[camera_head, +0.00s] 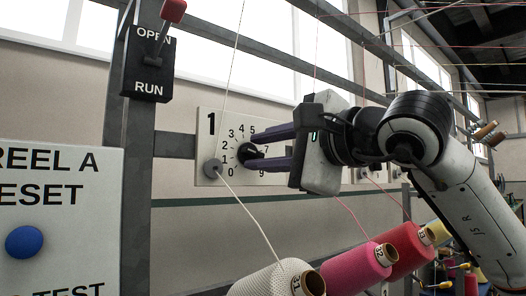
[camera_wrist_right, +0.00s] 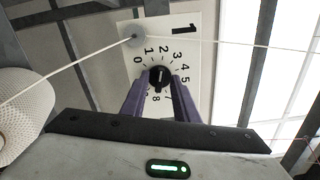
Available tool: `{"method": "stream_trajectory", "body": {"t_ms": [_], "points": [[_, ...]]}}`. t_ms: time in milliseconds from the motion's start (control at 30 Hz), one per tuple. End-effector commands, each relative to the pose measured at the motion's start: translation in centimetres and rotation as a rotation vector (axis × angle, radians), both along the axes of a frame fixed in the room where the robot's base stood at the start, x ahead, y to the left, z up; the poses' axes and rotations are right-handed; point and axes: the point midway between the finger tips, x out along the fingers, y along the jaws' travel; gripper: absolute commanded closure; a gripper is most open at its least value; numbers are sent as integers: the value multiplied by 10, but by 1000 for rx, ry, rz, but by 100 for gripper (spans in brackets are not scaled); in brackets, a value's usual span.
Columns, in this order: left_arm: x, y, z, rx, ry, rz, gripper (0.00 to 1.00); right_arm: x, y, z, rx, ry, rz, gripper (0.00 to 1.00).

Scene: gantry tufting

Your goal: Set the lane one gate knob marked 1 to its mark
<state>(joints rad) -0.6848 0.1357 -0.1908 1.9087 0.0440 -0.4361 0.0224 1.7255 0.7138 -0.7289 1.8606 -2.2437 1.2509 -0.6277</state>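The lane one gate knob (camera_head: 249,152) is a round black knob on a white plate (camera_head: 208,124) marked 1, with a ring of printed numbers from 0 upward. The wrist view also shows the knob (camera_wrist_right: 158,77); the setting of its pointer is too small to read surely. My right gripper (camera_head: 246,151) reaches in from the right, its purple fingers above and below the knob. In the wrist view the right fingertips (camera_wrist_right: 158,80) flank the knob, apart from each other; firm contact is not clear. My left gripper is not in view.
A grey guide (camera_head: 212,168) on the plate carries a white yarn close to the dial. A switch box marked RUN (camera_head: 149,68) and a panel with a blue button (camera_head: 24,242) stand left. White (camera_head: 276,281), pink (camera_head: 358,270) and red (camera_head: 408,250) yarn cones sit below.

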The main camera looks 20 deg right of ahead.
Motion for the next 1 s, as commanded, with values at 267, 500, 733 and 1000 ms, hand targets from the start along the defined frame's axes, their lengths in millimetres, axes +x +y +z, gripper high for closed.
{"method": "stream_trajectory", "body": {"t_ms": [267,500,733,1000], "points": [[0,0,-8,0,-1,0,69,-17,-7,-2,0,-3,-2,73],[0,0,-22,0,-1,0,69,-63,-24,-2,-1,-4,-2,73],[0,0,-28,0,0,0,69,-92,-33,-1,1,-2,-1,73],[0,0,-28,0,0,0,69,-97,-36,0,0,0,0,73]]}}
